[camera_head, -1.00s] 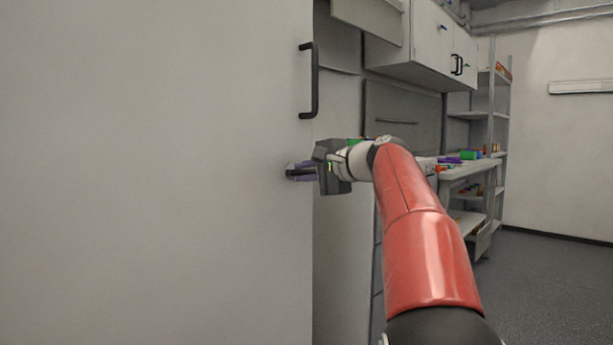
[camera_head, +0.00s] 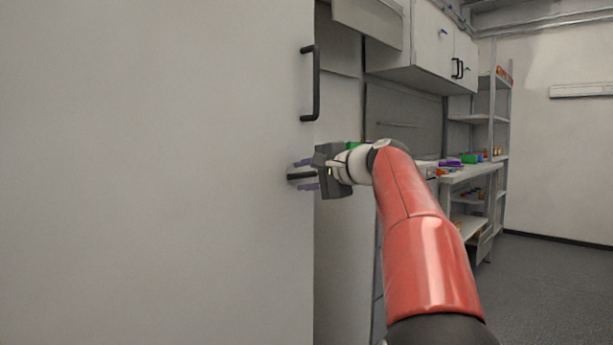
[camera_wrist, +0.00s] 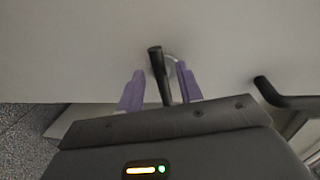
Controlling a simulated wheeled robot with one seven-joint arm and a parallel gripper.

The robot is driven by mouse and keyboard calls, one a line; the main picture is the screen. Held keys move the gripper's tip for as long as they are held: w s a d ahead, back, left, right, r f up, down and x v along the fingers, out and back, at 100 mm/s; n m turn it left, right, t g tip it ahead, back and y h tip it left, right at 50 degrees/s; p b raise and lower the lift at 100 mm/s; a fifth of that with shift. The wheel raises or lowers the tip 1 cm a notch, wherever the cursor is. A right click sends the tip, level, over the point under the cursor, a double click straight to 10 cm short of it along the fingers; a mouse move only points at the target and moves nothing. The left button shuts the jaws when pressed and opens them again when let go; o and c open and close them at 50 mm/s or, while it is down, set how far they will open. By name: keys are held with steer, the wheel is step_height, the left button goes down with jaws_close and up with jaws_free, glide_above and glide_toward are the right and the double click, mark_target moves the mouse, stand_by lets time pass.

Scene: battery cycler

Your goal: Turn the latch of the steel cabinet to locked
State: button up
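The steel cabinet's door (camera_head: 160,180) fills the left of the head view. Its latch is a short dark lever (camera_head: 299,176) near the door's right edge, and it lies about horizontal there. In the wrist view the lever (camera_wrist: 159,74) stands out from a round pale base (camera_wrist: 171,66). My gripper (camera_head: 304,175) is open, with one purple finger above the lever and one below it. In the wrist view my gripper (camera_wrist: 158,88) has a finger on each side of the lever, with visible gaps. My gripper's body hides part of the lever's end.
A black door handle (camera_head: 315,84) is just above my gripper; it also shows at the right of the wrist view (camera_wrist: 285,101). Wall cabinets (camera_head: 425,45), a bench (camera_head: 468,170) and shelves (camera_head: 492,115) stand to the right. The grey floor (camera_head: 545,280) there is clear.

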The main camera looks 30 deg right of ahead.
steer(key=v, duration=0.7)
steer(key=shift+s+d+b, duration=0.15)
steer(key=shift+s+b, duration=0.2)
steer(key=s+a+f+n+g+h+p, duration=0.1)
steer(key=s+a+f+n+g, duration=0.25)
steer(key=a+f, duration=0.4)
steer(key=s+a+f+n+g+h+p, duration=0.1)
steer(key=s+a+f+n+g, duration=0.1)
steer(key=s+a+f, duration=0.45)
steer(key=s+a+f+n+g+h, duration=0.1)
steer(key=s+a+f+n+g, duration=0.1)
steer(key=s+f, duration=0.6)
steer(key=s+a+f+n+g+h+p, duration=0.1)
steer(key=s+a+f+n, duration=0.3)
steer(key=f, duration=0.9)
steer(key=s+n+h, duration=0.1)
steer(key=s+n, duration=0.1)
steer(key=s, duration=0.2)
steer(key=shift+s+g, duration=0.35)
steer(key=shift+s, duration=0.05)
steer(key=shift+a+f, duration=0.1)
